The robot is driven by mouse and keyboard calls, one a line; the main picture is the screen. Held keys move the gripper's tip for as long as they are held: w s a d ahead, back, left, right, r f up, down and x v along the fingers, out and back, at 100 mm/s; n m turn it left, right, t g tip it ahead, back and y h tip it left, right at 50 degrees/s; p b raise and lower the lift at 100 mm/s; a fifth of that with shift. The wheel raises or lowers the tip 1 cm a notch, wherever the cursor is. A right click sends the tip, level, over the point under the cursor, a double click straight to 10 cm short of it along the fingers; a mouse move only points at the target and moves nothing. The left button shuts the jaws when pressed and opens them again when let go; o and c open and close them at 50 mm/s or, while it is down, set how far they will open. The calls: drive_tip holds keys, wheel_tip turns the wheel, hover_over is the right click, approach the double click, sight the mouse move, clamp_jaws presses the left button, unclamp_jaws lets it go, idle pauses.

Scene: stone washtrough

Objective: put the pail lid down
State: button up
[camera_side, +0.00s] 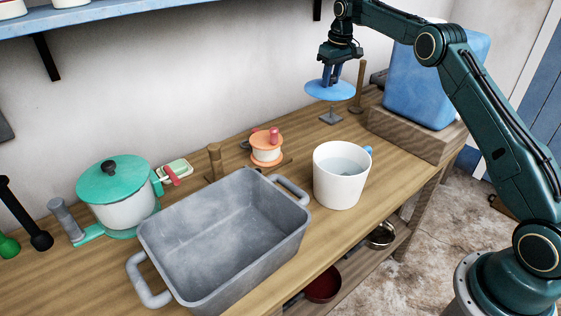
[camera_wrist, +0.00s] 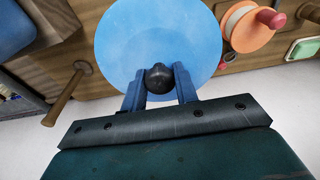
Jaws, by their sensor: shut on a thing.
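The pail lid (camera_side: 330,91) is a blue disc. In the wrist view the lid (camera_wrist: 155,35) shows a dark round knob (camera_wrist: 158,76) at its middle. My gripper (camera_side: 333,75) points down above the lid and is shut on this knob, one blue finger on each side in the wrist view (camera_wrist: 158,88). The lid is about level, at the back right of the wooden bench (camera_side: 400,180). A small grey stand (camera_side: 331,117) is directly below it; I cannot tell whether they touch. The white pail (camera_side: 340,190), open and holding water, stands nearer the front.
A wooden peg (camera_side: 359,85) stands close to the lid's right. A blue container (camera_side: 425,85) sits on a wooden block (camera_side: 410,135) further right. A grey trough (camera_side: 220,235), an orange spool (camera_side: 266,150) and a green-lidded pot (camera_side: 120,200) are to the left.

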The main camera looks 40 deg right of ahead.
drive_tip(key=shift+f, duration=0.15)
wheel_tip(320, 180, down, 20)
drive_tip(key=shift+r, duration=0.15)
idle(0.9)
idle(0.3)
drive_tip(key=o, duration=1)
drive_tip(key=shift+c, duration=0.2)
wheel_tip(320, 180, up, 12)
drive_tip(key=s, duration=0.1)
drive_tip(key=shift+s, duration=0.4)
drive_tip(key=shift+a, duration=0.1)
